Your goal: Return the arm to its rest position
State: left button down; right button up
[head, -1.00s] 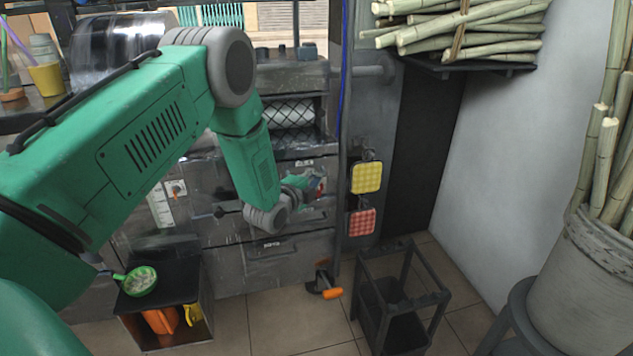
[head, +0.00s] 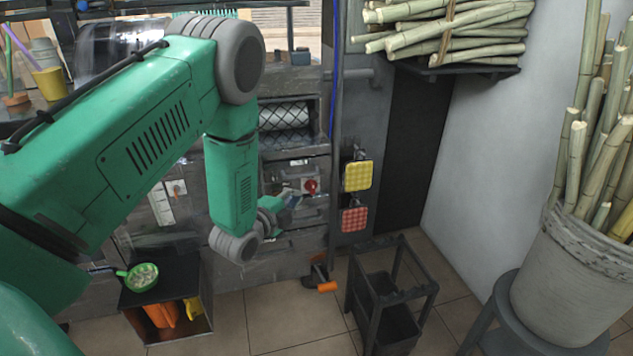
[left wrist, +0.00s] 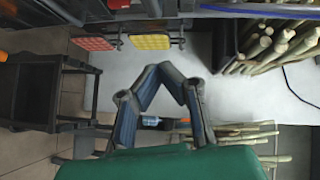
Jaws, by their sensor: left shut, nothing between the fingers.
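My left arm comes in from the left in the head view, green with grey joints. Its forearm hangs down in front of the metal press cabinet. My left gripper (head: 284,203) is small here, partly hidden by the wrist, and apart from a red round knob (head: 311,186) on the cabinet front. In the left wrist view the gripper (left wrist: 164,72) shows two dark, bent fingers with their tips together and nothing held between them. My right gripper is not in view.
A yellow pad (head: 357,175) and a red checked pad (head: 354,219) hang on the cabinet side. A dark stool frame (head: 391,290), a cane bucket (head: 575,270) and a low black stand (head: 160,285) with a green strainer (head: 142,276) stand around.

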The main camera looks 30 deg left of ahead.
pick_arm(q)
jog(key=s+d+f+n+g+p, duration=0.1)
jog(key=s+d+f+n+g, duration=0.6)
jog(key=s+f, duration=0.45)
jog(key=s+d+f+n+g, duration=0.1)
jog(key=s+d+n+g, duration=0.3)
jog(key=s, duration=0.8)
jog(key=s+d+f+n+g+h+p, duration=0.1)
jog(key=s+d+f+n+g, duration=0.1)
jog(key=s, duration=1)
jog(key=d+n+g, duration=0.1)
jog(key=g, duration=0.1)
jog(key=shift+d+n+g, duration=0.3)
jog(key=shift+d+n, duration=0.05)
jog(key=shift+n, duration=0.05)
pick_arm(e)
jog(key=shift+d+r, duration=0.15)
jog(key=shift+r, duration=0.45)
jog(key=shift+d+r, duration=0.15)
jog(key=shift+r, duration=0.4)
pick_arm(q)
jog(key=shift+s+a+f, duration=0.1)
jog(key=shift+a+f, duration=0.1)
jog(key=shift+a, duration=0.1)
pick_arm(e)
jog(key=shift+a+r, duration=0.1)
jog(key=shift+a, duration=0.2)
